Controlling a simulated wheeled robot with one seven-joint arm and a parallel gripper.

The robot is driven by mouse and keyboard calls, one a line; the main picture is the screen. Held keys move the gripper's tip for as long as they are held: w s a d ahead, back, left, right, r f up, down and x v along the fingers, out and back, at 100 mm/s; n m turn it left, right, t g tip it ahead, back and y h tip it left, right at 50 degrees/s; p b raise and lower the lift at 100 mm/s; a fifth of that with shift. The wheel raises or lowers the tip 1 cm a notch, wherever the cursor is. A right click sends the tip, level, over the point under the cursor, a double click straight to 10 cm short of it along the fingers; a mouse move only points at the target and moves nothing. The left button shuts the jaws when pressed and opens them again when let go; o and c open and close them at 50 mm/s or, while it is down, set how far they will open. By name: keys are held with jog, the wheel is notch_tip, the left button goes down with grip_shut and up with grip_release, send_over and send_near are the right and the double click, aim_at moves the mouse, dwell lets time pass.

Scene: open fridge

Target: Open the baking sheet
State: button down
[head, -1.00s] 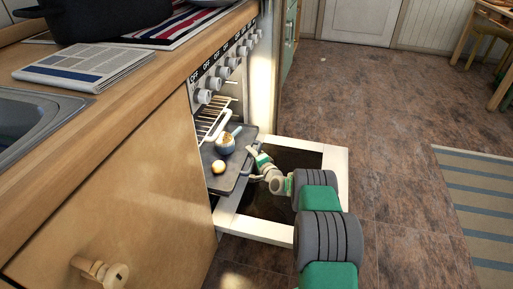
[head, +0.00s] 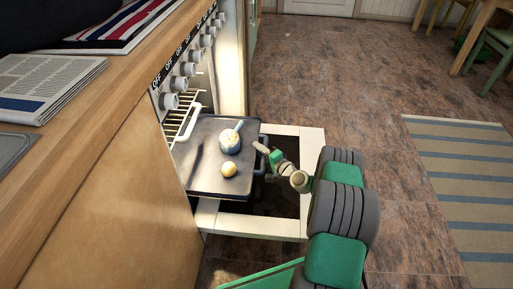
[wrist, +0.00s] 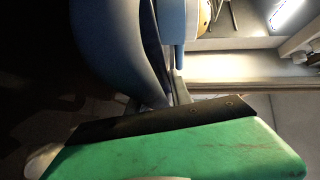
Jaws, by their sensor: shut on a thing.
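The baking sheet (head: 200,172) is a dark grey tray sticking well out of the oven, above the lowered oven door. A small cup with a handle or utensil in it (head: 231,142) and a round yellowish item (head: 229,170) sit on it. My gripper (head: 267,153) is at the sheet's outer right edge, shut on its rim or handle. The exact contact is too small to see in the head view. In the wrist view my green gripper part fills the bottom, and blue-grey and dark shapes hide the fingertips.
The open oven door (head: 262,229) has a pale frame and lies low below the sheet. Oven knobs (head: 186,69) line the front above. A wooden cabinet (head: 130,190) stands to the left. Brown floor (head: 330,90) is clear to the right, before a striped rug (head: 470,190).

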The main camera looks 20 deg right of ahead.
jog(key=shift+s+a+f, duration=0.1)
jog(key=shift+s+f, duration=0.2)
jog(key=shift+f, duration=0.35)
jog(key=c, duration=1.5)
grip_release()
jog(key=shift+o, duration=1)
jog(key=shift+w+r, duration=0.1)
jog(key=shift+r, duration=0.1)
jog(key=shift+w+r, duration=0.1)
jog(key=shift+r, duration=0.1)
jog(key=f+p+v, duration=0.1)
jog(key=p+v, duration=0.1)
jog(key=v, duration=0.5)
jog(key=shift+s+d+r+p, duration=0.2)
jog(key=shift+s+r+p, duration=0.2)
jog(key=shift+r, duration=0.05)
